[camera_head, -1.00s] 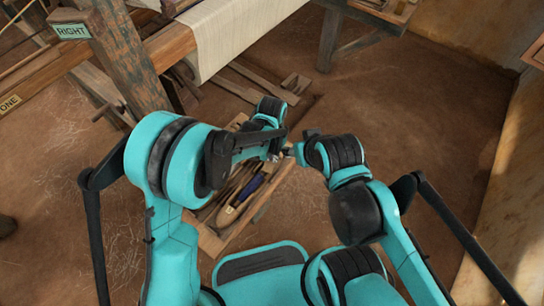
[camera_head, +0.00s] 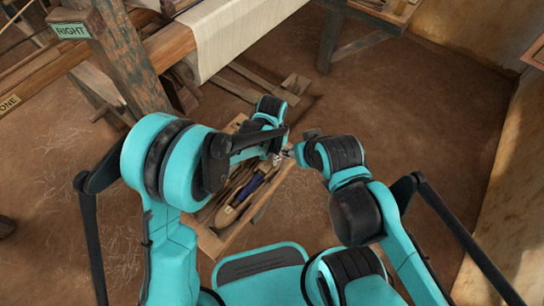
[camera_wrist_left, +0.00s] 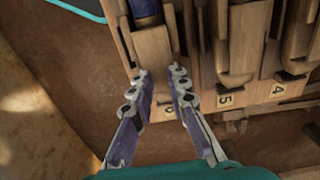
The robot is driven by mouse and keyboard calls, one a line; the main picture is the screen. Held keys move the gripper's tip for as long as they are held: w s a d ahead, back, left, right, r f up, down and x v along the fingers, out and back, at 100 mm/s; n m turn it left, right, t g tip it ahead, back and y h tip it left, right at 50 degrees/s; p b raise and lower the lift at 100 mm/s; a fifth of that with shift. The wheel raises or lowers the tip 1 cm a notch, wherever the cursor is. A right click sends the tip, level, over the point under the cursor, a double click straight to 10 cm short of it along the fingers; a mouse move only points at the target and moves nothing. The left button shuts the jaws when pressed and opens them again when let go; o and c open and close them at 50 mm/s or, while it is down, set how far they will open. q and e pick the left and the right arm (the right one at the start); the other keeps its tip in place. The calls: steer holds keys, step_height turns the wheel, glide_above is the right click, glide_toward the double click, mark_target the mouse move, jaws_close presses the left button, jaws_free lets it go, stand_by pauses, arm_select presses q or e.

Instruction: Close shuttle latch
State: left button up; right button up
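In the head view the left gripper (camera_head: 279,157) is small and partly hidden at the tray's far side. My right arm's wrist is beside it; its fingers are not clear. I cannot make out a latch.
Other wooden shuttles (camera_wrist_left: 243,45) lie in slots of the tray, with number labels 5 and 4. The loom post (camera_head: 120,60) with a RIGHT sign (camera_head: 71,30) stands at upper left, cloth (camera_head: 235,35) behind. Bare floor (camera_head: 420,110) lies to the right.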

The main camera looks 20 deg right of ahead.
arm_select(q)
step_height(320, 180, up, 12)
steer(key=shift+f, duration=0.15)
stand_by(0.5)
steer(key=s+a+r+n+t, duration=0.1)
steer(key=a+r+n, duration=0.15)
steer(key=a, duration=0.25)
steer(key=a+r+n+t+h, duration=0.1)
steer(key=a+r, duration=0.2)
steer(key=a, duration=0.3)
steer(key=s+a+r+n+t, duration=0.1)
steer(key=a+r, duration=0.1)
steer(key=a, duration=0.3)
steer(key=s+a+n+t+y, duration=0.1)
steer(key=s+a+n+t, duration=0.3)
steer(key=a, duration=1)
steer(key=s+n, duration=0.2)
steer(key=s, duration=0.2)
steer(key=shift+a, duration=0.4)
